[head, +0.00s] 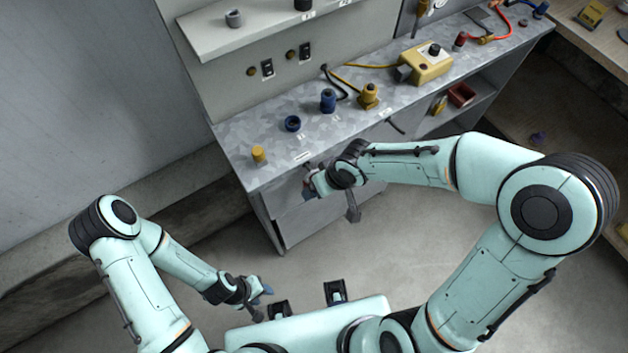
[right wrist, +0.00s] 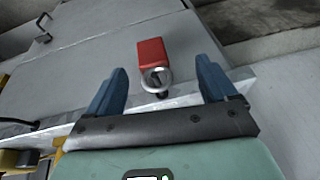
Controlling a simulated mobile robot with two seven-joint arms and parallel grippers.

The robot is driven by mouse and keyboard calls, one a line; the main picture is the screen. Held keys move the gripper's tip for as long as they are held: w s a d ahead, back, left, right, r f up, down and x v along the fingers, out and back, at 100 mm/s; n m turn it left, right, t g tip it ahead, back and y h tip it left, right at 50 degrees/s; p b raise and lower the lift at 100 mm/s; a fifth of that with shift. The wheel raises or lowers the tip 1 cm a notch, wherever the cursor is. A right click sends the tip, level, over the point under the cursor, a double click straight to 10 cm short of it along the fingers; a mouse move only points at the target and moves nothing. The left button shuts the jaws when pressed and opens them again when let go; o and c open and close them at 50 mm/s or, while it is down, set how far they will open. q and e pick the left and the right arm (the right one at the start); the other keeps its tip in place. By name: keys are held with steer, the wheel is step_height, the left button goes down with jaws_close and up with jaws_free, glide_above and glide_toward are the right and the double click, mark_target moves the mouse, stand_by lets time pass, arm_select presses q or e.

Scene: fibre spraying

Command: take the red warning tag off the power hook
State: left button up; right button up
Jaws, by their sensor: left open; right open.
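In the right wrist view, the red warning tag (right wrist: 151,53) hangs by a metal ring (right wrist: 156,79) in front of the grey cabinet face. A small dark hook end shows through and under the ring. My right gripper (right wrist: 162,68) is open, with one blue finger on each side of the ring and a gap to both. In the head view, my right gripper (head: 309,185) is at the bench's front face, below the top edge. It mostly hides the tag there. My left gripper (head: 262,300) is open and empty, low and away from the bench.
A red bin (head: 461,94) sits on a shelf below. The floor before the bench is clear.

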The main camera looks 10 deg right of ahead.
step_height(320, 180, up, 5)
steer(key=w+t, duration=0.1)
steer(key=shift+n+h, duration=0.3)
steer(key=shift+h, duration=0.1)
steer(key=x, duration=0.2)
steer(key=b+x, duration=0.1)
steer(key=x, duration=0.2)
steer(key=b+x, duration=0.1)
steer(key=x, duration=0.1)
steer(key=shift+d+f, duration=0.2)
steer(key=shift+d, duration=0.05)
steer(key=b+x, duration=0.1)
steer(key=x, duration=0.5)
steer(key=shift+w+r, duration=0.1)
arm_select(q)
steer(key=f, duration=0.1)
steer(key=s+f, duration=0.1)
steer(key=f, duration=0.1)
steer(key=shift+s+a+f, duration=0.2)
steer(key=shift+s+a, duration=0.05)
steer(key=shift+s, duration=0.1)
arm_select(e)
steer(key=c, duration=1)
